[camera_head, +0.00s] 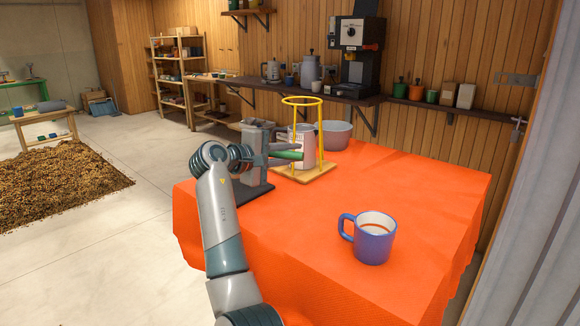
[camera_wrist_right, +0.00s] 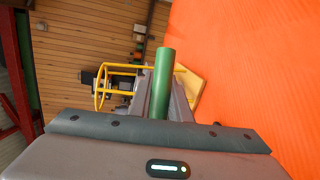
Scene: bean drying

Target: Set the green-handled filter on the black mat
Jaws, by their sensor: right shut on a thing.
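The green handle (camera_head: 287,155) of the filter is held in my right gripper (camera_head: 284,154), above the far left part of the orange-covered table. In the right wrist view the green handle (camera_wrist_right: 162,85) stands between the grey fingers of my right gripper (camera_wrist_right: 172,100). The filter's head is not clearly seen in either view. The black mat (camera_head: 254,194) lies at the table's left edge, partly hidden by my right arm and gripper. My left gripper is not in view.
A yellow ring stand (camera_head: 302,101) on a wooden base stands just beyond the handle, with a pale container (camera_head: 306,138) by it. A grey bowl (camera_head: 337,128) is behind. A blue mug (camera_head: 373,243) stands nearer on the right.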

